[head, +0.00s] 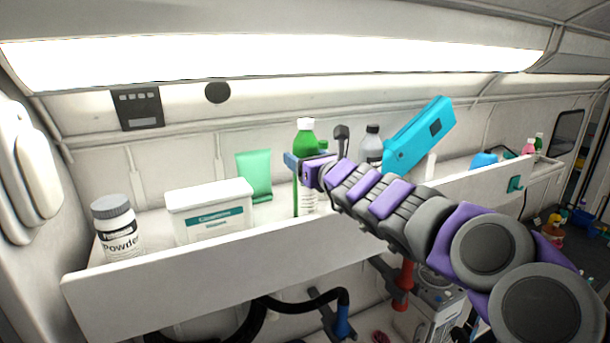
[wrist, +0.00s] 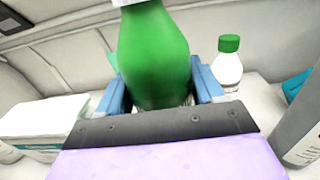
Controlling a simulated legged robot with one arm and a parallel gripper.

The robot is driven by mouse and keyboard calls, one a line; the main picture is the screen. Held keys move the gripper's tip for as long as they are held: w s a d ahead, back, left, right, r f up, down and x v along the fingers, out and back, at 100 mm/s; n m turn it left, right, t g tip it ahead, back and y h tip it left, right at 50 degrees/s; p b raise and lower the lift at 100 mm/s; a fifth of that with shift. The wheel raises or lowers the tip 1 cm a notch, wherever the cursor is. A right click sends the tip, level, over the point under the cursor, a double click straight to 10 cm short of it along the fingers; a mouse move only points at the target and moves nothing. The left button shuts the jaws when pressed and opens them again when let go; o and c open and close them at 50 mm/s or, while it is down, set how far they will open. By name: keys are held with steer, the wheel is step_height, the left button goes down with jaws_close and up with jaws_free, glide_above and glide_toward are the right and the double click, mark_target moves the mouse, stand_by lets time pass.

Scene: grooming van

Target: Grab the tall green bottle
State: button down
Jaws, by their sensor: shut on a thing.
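The tall green bottle (head: 305,143) with a white cap stands upright on the white shelf in the head view. My gripper (head: 298,163) reaches it from the right, and its blue fingers are shut around the bottle's body. In the wrist view the green bottle (wrist: 155,55) fills the middle, with a blue finger of my gripper (wrist: 158,88) on each side. The lower part of the bottle is hidden behind the gripper in the wrist view and partly behind the shelf's front edge in the head view.
A powder jar (head: 118,232), a white box (head: 212,208) and a green tube (head: 254,175) stand left of the bottle. A small green-capped white bottle (wrist: 228,70) is close by. The shelf has a raised front board (head: 190,282).

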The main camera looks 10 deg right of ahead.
steer(key=shift+r, duration=0.15)
steer(key=shift+r+p, duration=0.75)
steer(key=shift+r, duration=0.05)
steer(key=shift+f+b, duration=0.25)
steer(key=shift+b, duration=0.35)
steer(key=b, duration=0.3)
steer(key=shift+s+d+f, duration=0.1)
steer(key=shift+s+f, duration=0.15)
steer(key=shift+s, duration=0.05)
steer(key=t+b, duration=0.1)
steer(key=b, duration=0.2)
steer(key=s+b, duration=0.1)
steer(key=b, duration=0.2)
steer(key=shift+s+d+t+y, duration=0.25)
steer(key=shift+t+y, duration=0.05)
steer(key=shift+t, duration=0.1)
steer(key=shift+s+f+b, duration=0.1)
steer(key=shift+b, duration=0.45)
steer(key=b, duration=0.3)
steer(key=s+t+b, duration=0.1)
steer(key=b, duration=0.2)
steer(key=shift+s+d+f+t, duration=0.15)
steer(key=shift+s+d+t, duration=0.1)
steer(key=shift+d+t, duration=0.05)
steer(key=b, duration=0.3)
steer(key=shift+s+d+t+y, duration=0.1)
steer(key=shift+s+t+y, duration=0.2)
steer(key=shift+s, duration=0.05)
